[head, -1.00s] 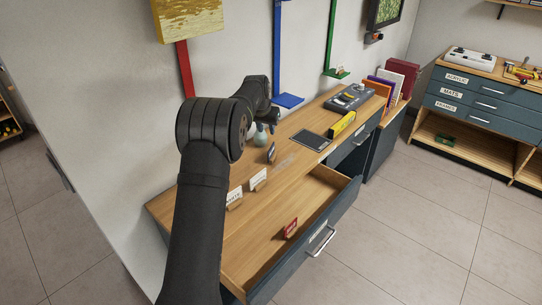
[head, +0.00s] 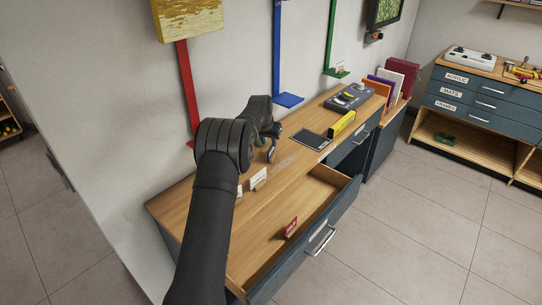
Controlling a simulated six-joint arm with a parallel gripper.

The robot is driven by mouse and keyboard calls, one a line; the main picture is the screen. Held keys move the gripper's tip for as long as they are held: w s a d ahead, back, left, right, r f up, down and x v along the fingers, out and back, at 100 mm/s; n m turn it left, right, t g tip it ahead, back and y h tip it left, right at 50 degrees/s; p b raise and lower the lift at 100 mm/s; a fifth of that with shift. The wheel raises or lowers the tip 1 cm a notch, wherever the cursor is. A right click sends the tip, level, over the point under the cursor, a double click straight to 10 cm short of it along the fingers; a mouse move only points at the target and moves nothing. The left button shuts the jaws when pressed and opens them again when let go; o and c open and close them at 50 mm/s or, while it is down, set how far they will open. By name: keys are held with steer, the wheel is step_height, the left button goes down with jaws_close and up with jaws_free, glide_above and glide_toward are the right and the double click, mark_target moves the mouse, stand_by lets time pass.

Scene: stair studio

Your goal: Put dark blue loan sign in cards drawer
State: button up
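A small dark blue sign (head: 271,154) stands on the wooden desk top, partly covered by my gripper. My gripper (head: 273,138) is just above it, pointing down. Its fingertips are too small and dark to tell whether they are open or touching the sign. The open drawer (head: 318,187) at the front of the desk has a pale wooden inside and a blue-grey front with a label and a metal handle. A small red sign (head: 290,228) stands inside it. The writing on the dark blue sign is not readable.
White cards in wooden holders (head: 259,179) stand on the desk left of the dark blue sign. A dark flat pad (head: 309,139), a yellow block (head: 342,124) and a grey device (head: 349,97) lie further right. The floor before the drawer is clear.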

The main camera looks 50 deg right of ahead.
mark_target(271, 147)
steer(key=x, duration=0.4)
steer(key=shift+s+d+f, duration=0.1)
steer(key=shift+d+f, duration=0.1)
steer(key=shift+f, duration=0.2)
jaws_close()
